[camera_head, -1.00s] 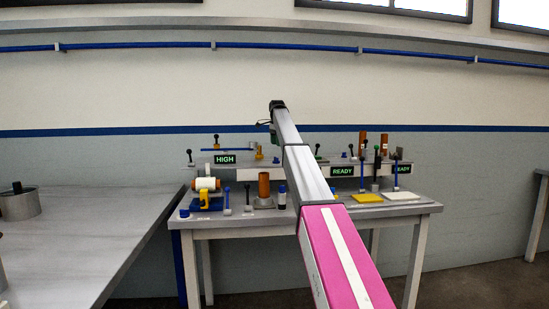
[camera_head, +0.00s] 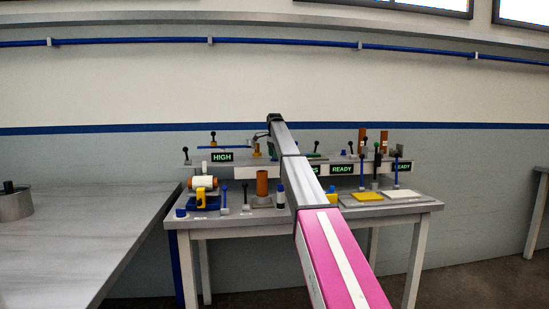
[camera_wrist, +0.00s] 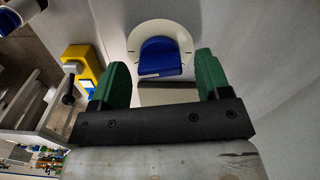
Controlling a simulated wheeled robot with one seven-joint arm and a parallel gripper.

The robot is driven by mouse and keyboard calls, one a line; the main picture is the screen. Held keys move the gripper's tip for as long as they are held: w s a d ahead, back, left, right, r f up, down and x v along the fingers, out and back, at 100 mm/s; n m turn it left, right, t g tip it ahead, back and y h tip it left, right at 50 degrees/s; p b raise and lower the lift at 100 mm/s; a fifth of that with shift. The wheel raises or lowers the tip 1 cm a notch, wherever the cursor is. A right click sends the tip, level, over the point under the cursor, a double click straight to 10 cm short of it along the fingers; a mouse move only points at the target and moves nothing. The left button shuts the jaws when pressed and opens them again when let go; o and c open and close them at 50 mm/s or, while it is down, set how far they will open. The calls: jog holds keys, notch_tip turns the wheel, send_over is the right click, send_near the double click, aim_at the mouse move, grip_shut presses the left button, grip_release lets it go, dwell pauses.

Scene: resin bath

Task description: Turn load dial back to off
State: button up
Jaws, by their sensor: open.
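In the wrist view a blue dial knob (camera_wrist: 160,57) sits on a round off-white plate (camera_wrist: 182,34) with dark tick marks. My gripper (camera_wrist: 161,62) is open, its green fingers on either side of the knob in the picture, with a gap on both sides. I cannot tell how far the knob is beyond the fingertips, or what its setting reads. In the head view my gripper (camera_head: 271,149) is mostly hidden behind my arm, low over the back of the bench. The dial cannot be made out there.
A yellow block (camera_wrist: 84,60) and a black-knobbed lever (camera_wrist: 68,98) stand left of the fingers. The bench (camera_head: 225,222) carries levers, orange cylinders (camera_head: 262,183), a HIGH sign (camera_head: 222,157) and a READY sign (camera_head: 342,169). A grey table (camera_head: 90,235) stands at left.

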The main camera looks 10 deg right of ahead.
jog(key=shift+f, duration=0.65)
jog(key=c, duration=0.9)
